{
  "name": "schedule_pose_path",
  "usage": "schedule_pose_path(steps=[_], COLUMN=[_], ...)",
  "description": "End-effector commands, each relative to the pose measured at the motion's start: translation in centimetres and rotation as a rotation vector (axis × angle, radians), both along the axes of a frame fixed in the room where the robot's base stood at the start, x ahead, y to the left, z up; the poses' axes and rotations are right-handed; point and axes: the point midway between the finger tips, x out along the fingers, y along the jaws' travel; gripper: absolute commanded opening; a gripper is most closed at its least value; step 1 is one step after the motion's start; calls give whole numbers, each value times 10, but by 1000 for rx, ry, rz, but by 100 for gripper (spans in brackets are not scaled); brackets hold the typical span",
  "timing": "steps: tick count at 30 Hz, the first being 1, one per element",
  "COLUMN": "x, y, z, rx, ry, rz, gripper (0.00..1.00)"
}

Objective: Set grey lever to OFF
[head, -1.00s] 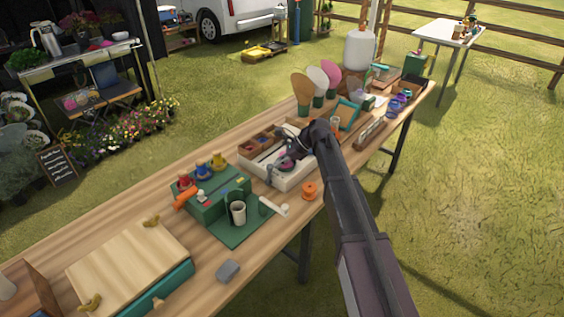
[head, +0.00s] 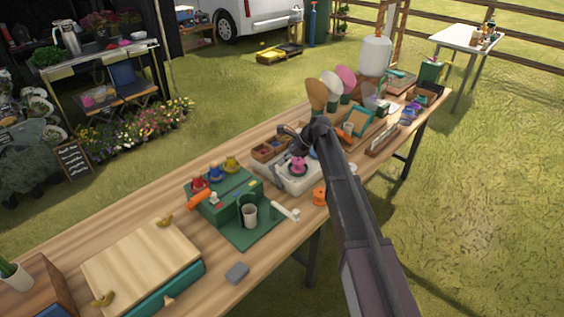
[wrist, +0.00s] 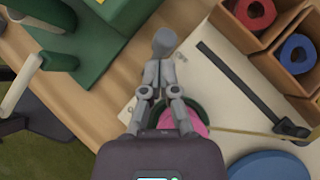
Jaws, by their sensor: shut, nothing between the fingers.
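In the wrist view my gripper (wrist: 159,74) has its two grey fingers together, with nothing seen between them. A rounded grey knob (wrist: 165,41) shows just past the fingertips and looks like the end of the grey lever. I cannot tell whether the fingers touch it, and its base and setting are hidden. A white tray-like unit (wrist: 207,77) with a small label lies under and right of the fingers. In the head view my gripper (head: 286,131) is over the back side of this unit, partly hidden by my dark wrist.
A pink round piece (wrist: 185,119) sits below the fingers, partly hidden. A black rod (wrist: 240,83) and brown compartments (wrist: 267,62) lie to the right. The green stand (head: 252,225), with a white-handled lever (head: 285,210), is left of the unit. An orange spool (head: 319,196) is in front.

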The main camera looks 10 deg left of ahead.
Motion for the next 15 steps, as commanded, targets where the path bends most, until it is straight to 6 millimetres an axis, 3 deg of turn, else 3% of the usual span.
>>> schedule_pose_path(steps=[15], x=[0], y=[1], z=[10], rx=[0], ry=[0], rz=[1], gripper=[0])
